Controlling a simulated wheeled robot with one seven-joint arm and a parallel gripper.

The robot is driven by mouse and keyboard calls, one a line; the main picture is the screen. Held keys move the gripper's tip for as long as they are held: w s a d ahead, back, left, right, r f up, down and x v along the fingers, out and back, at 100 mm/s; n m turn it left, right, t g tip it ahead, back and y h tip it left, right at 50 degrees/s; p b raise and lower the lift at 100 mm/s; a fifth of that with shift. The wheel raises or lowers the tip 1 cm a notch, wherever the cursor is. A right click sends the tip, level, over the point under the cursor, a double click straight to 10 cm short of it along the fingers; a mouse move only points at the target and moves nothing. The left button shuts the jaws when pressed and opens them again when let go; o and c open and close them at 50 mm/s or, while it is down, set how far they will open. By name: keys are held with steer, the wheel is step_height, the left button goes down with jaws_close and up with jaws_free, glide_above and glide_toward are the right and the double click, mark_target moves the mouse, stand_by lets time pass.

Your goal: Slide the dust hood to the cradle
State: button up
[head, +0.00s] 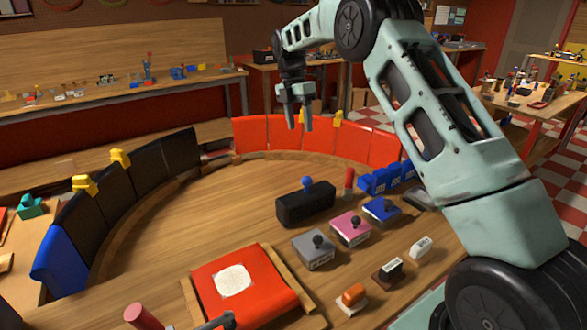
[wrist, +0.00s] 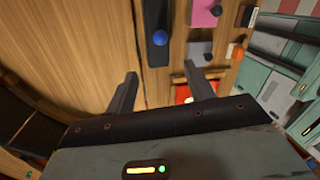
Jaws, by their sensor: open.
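A long black box with a blue ball knob on top (head: 306,207), which looks like the dust hood, sits on the round wooden table. It also shows in the wrist view (wrist: 156,48), ahead of the fingers. No part is plainly marked as the cradle; a red pad with a white patch (head: 262,298), between wooden rails at the table's front, may be it. My gripper (head: 300,120) is open and empty, pointing down above the far part of the table, apart from the black box. Its spread fingers also show in the wrist view (wrist: 163,86).
Grey (head: 314,250), pink (head: 351,229) and blue (head: 382,210) knobbed boxes stand right of centre. Small switches (head: 390,270) line the front right. Red panels (head: 285,134) and black panels (head: 120,190) wall the table's back and left. The table's left middle is bare.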

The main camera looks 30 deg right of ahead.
steer(key=p, duration=0.4)
glide_above(307, 196)
steer(key=w+d, duration=0.1)
steer(key=w, duration=0.1)
step_height(307, 196, down, 17)
steer(key=shift+w+r, duration=0.1)
